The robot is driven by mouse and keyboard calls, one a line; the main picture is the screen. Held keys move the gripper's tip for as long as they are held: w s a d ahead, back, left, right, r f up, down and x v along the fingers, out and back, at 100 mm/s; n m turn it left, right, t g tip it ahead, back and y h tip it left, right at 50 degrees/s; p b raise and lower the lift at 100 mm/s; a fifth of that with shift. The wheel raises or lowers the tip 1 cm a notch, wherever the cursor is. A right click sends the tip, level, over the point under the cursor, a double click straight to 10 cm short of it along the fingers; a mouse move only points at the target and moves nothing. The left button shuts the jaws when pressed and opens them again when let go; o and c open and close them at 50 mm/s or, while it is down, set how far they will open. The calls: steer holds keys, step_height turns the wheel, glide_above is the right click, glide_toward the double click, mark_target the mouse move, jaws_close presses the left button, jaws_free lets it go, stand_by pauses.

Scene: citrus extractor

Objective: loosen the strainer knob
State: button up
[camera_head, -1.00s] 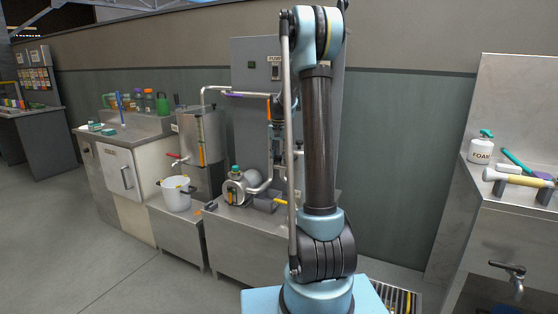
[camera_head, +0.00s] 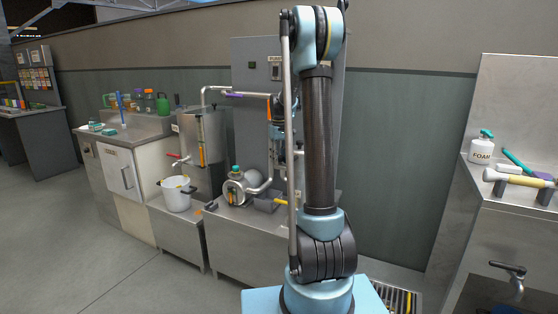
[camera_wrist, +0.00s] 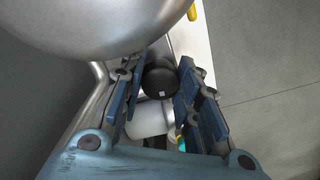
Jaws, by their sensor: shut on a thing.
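A round black knob (camera_wrist: 160,80), which I take to be the strainer knob, sits between the fingers of my gripper (camera_wrist: 158,76) in the wrist view. The gripper is shut on it, with one blue finger on each side. A small pale square mark shows on the knob's face. A pale cylindrical part (camera_wrist: 150,118) lies just below the knob in the picture. In the head view my arm hides the knob and most of my gripper.
A large rounded metal body (camera_wrist: 100,22) fills the top left of the wrist view, close to the fingers. In the head view, a pump (camera_head: 237,188) stands on a low metal bench (camera_head: 240,240). A white bucket (camera_head: 175,196) is left of it. Grey floor is clear at front left.

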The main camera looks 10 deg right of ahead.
steer(key=shift+d+n, duration=0.1)
steer(key=shift+n, duration=0.7)
steer(key=o, duration=0.8)
steer(key=shift+r, duration=0.1)
step_height(320, 180, up, 12)
steer(key=shift+f, duration=0.2)
